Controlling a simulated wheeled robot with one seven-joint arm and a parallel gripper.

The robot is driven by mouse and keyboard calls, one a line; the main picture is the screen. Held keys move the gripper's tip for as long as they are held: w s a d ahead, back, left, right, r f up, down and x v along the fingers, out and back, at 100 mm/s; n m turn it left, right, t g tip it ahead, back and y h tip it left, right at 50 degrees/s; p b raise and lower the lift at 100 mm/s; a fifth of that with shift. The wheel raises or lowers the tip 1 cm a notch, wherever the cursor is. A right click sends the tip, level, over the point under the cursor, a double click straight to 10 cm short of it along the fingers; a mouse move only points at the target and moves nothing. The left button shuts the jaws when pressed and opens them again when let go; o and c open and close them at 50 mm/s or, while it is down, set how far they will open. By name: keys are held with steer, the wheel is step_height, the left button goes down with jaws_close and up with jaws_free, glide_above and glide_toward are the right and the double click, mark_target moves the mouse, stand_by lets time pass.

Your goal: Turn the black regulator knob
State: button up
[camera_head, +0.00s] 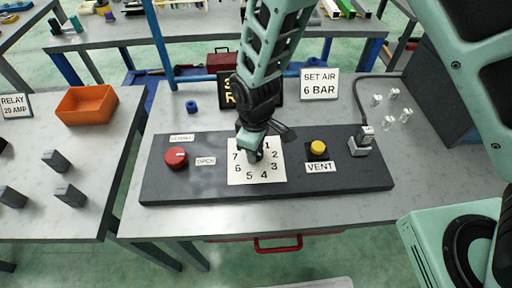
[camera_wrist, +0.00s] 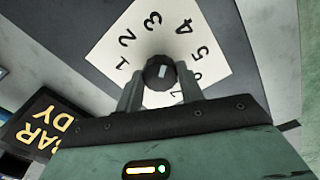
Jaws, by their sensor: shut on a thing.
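The black regulator knob (camera_wrist: 160,72) sits at the middle of a white dial plate (camera_head: 265,176) numbered 1 to 7, on a dark panel. In the wrist view the knob is round with a light pointer mark on it, and the mark's exact heading is hard to read. My gripper (camera_wrist: 160,85) is shut on the knob, one finger on each side. In the head view my gripper (camera_head: 250,152) comes down from above and hides most of the knob.
The dark panel (camera_head: 350,185) also carries a red knob (camera_head: 176,157) by an OPEN label, a yellow VENT button (camera_head: 318,148) and a grey plug (camera_head: 361,142) with a cable. A SET AIR 6 BAR sign (camera_head: 319,85) stands behind. An orange bin (camera_head: 86,105) is on the left table.

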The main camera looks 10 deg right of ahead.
steer(key=m, duration=0.4)
steer(key=shift+a+r+m, duration=0.1)
steer(key=shift+m, duration=0.2)
steer(key=m, duration=0.5)
steer(key=shift+m+p, duration=0.3)
steer(key=shift+p, duration=0.1)
steer(key=m+p, duration=0.1)
steer(key=m, duration=0.3)
steer(key=shift+w, duration=0.1)
steer(key=m+p, duration=0.1)
steer(key=m, duration=0.3)
steer(key=shift+m, duration=0.6)
steer(key=o, duration=1)
steer(key=r+b, duration=0.1)
steer(key=r, duration=0.7)
steer(key=r+b, duration=0.1)
steer(key=r, duration=0.8)
steer(key=shift+w+a+r, duration=0.1)
steer(key=shift+a+r, duration=0.1)
